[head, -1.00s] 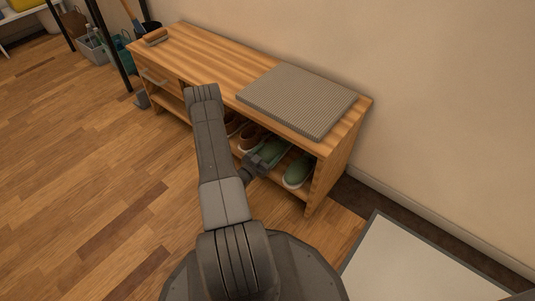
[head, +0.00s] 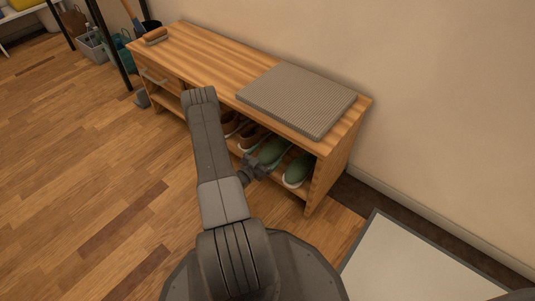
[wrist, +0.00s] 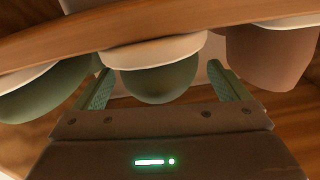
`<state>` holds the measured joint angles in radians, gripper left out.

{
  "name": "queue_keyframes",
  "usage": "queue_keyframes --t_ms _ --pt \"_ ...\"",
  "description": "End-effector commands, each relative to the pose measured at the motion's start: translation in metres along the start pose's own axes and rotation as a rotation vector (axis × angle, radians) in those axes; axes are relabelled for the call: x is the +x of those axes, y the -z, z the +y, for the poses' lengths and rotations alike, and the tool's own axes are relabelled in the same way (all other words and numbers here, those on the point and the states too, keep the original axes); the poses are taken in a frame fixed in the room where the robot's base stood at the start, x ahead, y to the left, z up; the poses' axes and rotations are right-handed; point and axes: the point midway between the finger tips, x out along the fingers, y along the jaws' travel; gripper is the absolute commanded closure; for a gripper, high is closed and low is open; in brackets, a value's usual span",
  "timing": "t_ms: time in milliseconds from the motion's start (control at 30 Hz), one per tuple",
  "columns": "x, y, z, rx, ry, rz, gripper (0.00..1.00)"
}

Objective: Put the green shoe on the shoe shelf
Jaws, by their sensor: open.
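Two green shoes with pale soles stand side by side on the shoe shelf (head: 319,183), the open compartment of a wooden bench. The inner green shoe (head: 273,150) is beside a brown shoe; the outer green shoe (head: 298,170) is nearest the bench's right end. My gripper (head: 254,166) is open just in front of the inner green shoe. In the wrist view, which looks upside down, that shoe (wrist: 160,82) shows between and beyond the two fingers of my gripper (wrist: 160,75). The outer green shoe (wrist: 45,92) is at the left. The shoes' far ends are hidden.
Brown shoes (head: 250,137) share the shelf, and one shows at the right in the wrist view (wrist: 272,55). Wooden floor is clear at left; a pale mat (head: 415,265) lies at right.

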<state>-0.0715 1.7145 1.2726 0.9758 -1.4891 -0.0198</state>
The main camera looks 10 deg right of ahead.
Motion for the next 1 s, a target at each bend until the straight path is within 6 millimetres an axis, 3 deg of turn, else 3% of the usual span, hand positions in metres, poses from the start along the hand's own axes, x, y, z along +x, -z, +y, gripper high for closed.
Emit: queue_keyframes --t_ms 300,500,700,1000 --pt "-0.072 0.004 -0.002 -0.005 0.006 -0.001 0.06" --pt "-0.106 0.002 -0.001 -0.003 0.004 0.0 0.06" --pt "-0.122 0.001 0.0 -0.002 0.002 0.001 0.06" --pt "-0.124 0.001 0.0 -0.002 0.0 0.001 0.06"
